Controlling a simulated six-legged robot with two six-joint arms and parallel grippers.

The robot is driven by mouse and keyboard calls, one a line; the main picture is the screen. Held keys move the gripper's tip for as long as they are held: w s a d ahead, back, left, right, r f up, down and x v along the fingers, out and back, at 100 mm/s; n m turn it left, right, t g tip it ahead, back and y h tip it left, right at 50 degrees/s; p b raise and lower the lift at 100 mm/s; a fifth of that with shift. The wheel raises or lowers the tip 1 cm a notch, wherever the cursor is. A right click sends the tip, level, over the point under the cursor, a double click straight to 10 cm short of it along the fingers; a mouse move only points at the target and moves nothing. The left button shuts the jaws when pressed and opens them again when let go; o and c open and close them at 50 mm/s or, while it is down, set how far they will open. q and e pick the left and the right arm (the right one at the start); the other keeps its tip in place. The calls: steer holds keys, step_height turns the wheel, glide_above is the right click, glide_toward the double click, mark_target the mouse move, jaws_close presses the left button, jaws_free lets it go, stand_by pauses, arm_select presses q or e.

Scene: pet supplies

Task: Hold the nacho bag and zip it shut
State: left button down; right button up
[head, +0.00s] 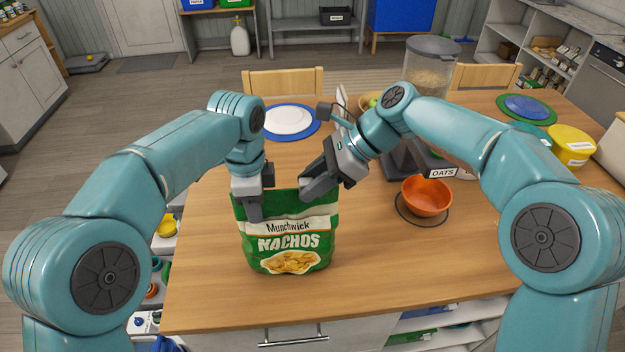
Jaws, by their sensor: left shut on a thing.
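The green nacho bag (288,243) stands upright on the wooden table, with "Munchwick NACHOS" on its front. My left gripper (254,212) is shut on the bag's top left edge. My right gripper (308,192) is at the bag's top edge, right of the middle, with its fingers pointing down and left. Whether its fingers are apart or closed on the edge cannot be made out. The zip itself is too small to see, and part of the top edge is hidden behind my grippers.
An orange bowl (427,197) stands right of the bag. Behind it is an oats dispenser (430,70). A white plate on a blue mat (312,122) lies at the back. A yellow tub (572,146) is at the far right. The table's front right is clear.

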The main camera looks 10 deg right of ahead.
mark_target(281, 190)
jaws_close()
steer(key=shift+a, duration=2.2)
steer(key=shift+o, duration=2.4)
jaws_free()
steer(key=shift+d, duration=0.1)
steer(key=v, duration=1.2)
